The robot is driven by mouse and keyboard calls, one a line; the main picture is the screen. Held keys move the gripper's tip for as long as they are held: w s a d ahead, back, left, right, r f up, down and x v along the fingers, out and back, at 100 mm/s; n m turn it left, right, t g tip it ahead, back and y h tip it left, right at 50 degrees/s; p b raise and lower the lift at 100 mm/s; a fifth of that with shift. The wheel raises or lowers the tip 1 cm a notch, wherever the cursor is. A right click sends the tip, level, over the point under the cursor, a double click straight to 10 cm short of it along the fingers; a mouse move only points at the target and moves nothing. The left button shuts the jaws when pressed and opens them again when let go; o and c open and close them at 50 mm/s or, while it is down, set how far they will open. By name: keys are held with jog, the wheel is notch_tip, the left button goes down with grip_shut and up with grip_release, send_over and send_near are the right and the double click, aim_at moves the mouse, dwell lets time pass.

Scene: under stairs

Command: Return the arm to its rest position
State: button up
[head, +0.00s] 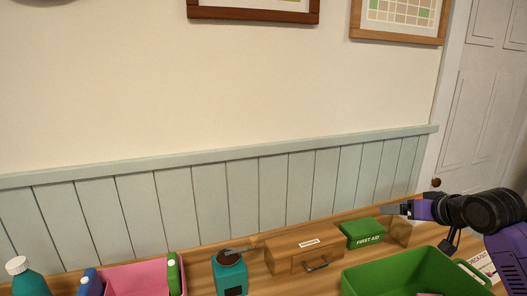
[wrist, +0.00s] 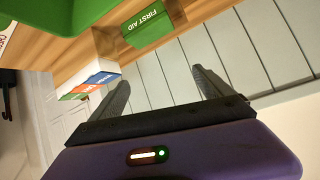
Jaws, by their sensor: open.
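My gripper (head: 400,209) is at the right of the head view, held above the back right of the wooden surface, with my arm reaching in from the right edge. In the wrist view my gripper (wrist: 165,90) shows its two dark fingers spread apart with nothing between them. Beyond the fingers is the pale panelled wall. The fingers touch nothing that I can see.
A green first aid box (head: 362,232) sits left of my gripper, beside a wooden drawer box (head: 305,250). A green crate (head: 400,275) stands in front. A door (head: 480,90) is at right.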

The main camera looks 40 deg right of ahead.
jog(key=w+a+r+m+t+h, duration=0.1)
jog(key=w+a+r+t+h, duration=0.2)
jog(key=a, duration=0.4)
jog(key=w+a+r+m+t+h, duration=0.1)
jog(key=w+a+r+t, duration=0.2)
jog(key=w+a+t, duration=0.25)
jog(key=s+a+f+m+g+h, duration=0.1)
jog(key=s+a+f, duration=0.3)
jog(key=a, duration=0.4)
jog(key=s+a+f+h, duration=0.1)
jog(key=s+a+f, duration=0.25)
jog(key=a, duration=0.45)
jog(key=s+a+f+n+g+y, duration=0.1)
jog(key=s+a+f+n+y, duration=0.4)
jog(key=s+a, duration=0.5)
jog(key=s+a+f+n+g+y+b, duration=0.1)
jog(key=s+a+f+n+y, duration=0.5)
jog(key=s+a, duration=0.3)
jog(key=s+f, duration=0.1)
jog(key=s, duration=0.3)
jog(key=shift+a+f+y, duration=0.3)
jog(key=shift+a+f, duration=0.05)
jog(key=shift+a, duration=0.05)
jog(key=shift+c, duration=0.3)
